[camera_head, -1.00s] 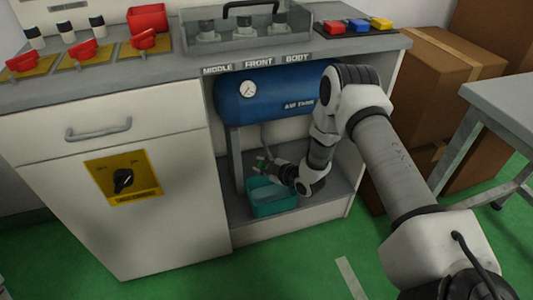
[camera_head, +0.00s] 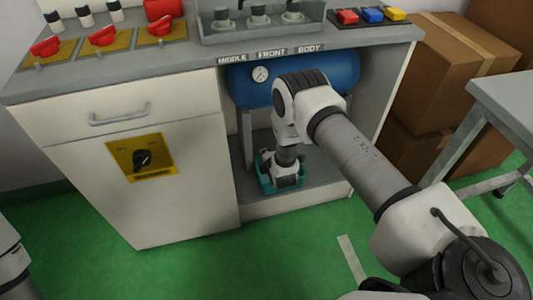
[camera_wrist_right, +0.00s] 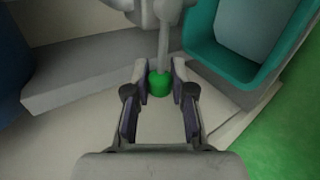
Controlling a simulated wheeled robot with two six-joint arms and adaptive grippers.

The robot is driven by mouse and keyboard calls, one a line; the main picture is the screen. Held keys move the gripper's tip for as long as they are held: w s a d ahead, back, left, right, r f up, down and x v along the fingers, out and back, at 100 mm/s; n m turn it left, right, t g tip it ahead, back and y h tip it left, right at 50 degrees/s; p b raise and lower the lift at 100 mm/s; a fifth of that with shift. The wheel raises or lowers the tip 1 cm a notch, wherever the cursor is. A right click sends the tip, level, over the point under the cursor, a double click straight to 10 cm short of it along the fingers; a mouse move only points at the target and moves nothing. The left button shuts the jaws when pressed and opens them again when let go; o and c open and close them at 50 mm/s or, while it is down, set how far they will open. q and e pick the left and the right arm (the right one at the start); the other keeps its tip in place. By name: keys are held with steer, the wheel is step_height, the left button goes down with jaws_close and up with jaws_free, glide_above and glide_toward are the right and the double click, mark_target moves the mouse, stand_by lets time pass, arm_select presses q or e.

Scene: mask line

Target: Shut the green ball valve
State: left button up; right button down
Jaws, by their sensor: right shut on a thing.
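The green ball valve (camera_wrist_right: 160,86) shows in the right wrist view as a small green piece at the lower end of a grey pipe. My right gripper (camera_wrist_right: 160,72) has its two fingertips on either side of the green piece and is shut on it. In the head view my right arm reaches under the counter, below the blue air tank (camera_head: 312,72), and hides the valve there. The fingertips are also hidden in that view. My left gripper is out of view; only part of my left arm shows at the left edge.
A teal bin (camera_wrist_right: 237,66) stands close to the right of the valve in the wrist view. The cabinet (camera_head: 75,180) is left of the opening. Cardboard boxes (camera_head: 425,95) and a grey table (camera_head: 510,105) stand at the right.

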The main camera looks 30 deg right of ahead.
steer(key=shift+f, duration=0.1)
stand_by(0.5)
steer(key=c, duration=1)
jaws_free()
steer(key=shift+f, duration=0.1)
steer(key=shift+o, duration=0.2)
steer(key=v, duration=1.2)
steer(key=shift+a, duration=0.2)
